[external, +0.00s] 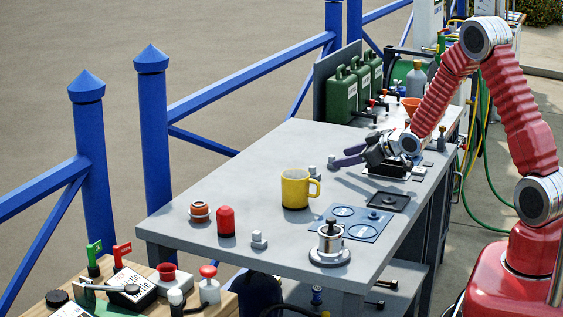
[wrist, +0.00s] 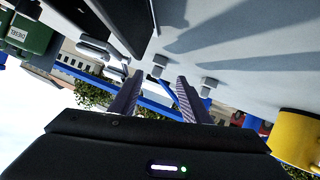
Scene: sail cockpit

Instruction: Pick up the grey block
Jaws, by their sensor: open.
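Several small grey blocks show on the grey table (external: 235,170). One grey block (external: 331,160) stands near my fingertips, another grey block (external: 314,172) is just left of it, and a third grey block (external: 258,240) is near the front edge. I cannot tell which one the task means. My gripper (external: 343,156) is open and empty, low over the right part of the table, its fingers pointing left. In the wrist view my gripper's two fingers (wrist: 160,78) are spread apart, with one grey block (wrist: 158,66) beyond the gap and another grey block (wrist: 208,86) to the right.
A red cylinder (external: 226,221), an orange-brown jar (external: 199,211), a blue mat (external: 350,222) and a black tray (external: 388,200) are nearby. Green cans (external: 343,97) stand behind.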

